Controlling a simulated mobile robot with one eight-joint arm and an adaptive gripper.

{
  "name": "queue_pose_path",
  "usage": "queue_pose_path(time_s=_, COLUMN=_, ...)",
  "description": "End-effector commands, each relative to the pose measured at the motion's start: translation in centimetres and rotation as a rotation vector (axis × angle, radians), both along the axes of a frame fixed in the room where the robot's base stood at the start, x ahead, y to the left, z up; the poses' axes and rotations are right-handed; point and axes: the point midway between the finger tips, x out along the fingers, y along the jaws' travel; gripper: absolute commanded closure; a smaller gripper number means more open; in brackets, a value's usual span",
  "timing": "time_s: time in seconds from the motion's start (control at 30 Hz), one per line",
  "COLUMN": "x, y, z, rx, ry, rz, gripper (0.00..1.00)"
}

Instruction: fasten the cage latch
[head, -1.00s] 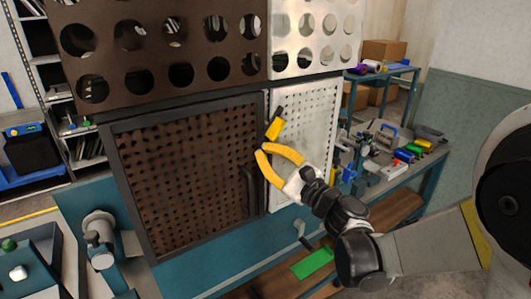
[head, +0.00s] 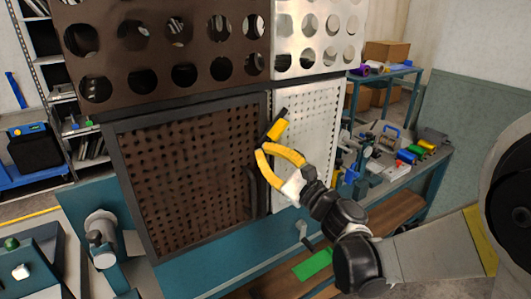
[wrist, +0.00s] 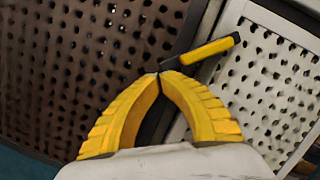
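The cage door (head: 190,175) is a dark perforated panel in a dark frame, and it looks closed in its opening. The latch (head: 277,130) has a yellow grip with black ends and sits at the door's upper right edge. It points up and to the right across the pale perforated panel. In the wrist view the latch (wrist: 208,50) lies just beyond my fingertips. My gripper (head: 260,149) has yellow curved fingers. In the wrist view the fingertips (wrist: 158,74) meet beside the latch's black lower end. Whether they touch it is unclear. Nothing shows between them.
A dark vertical handle (head: 250,190) is on the door below the latch. The pale perforated panel (head: 305,120) is right of the door. A bench (head: 400,180) with tools and coloured bins stands further right. A grey-teal machine part (head: 100,238) juts out at lower left.

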Motion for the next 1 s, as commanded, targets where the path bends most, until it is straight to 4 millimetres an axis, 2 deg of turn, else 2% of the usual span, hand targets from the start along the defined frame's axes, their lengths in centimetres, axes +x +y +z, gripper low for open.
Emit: queue_pose_path(time_s=1.0, x=-0.41, y=0.62, z=0.45, rx=0.107, ry=0.072, rz=0.000, gripper=1.00)
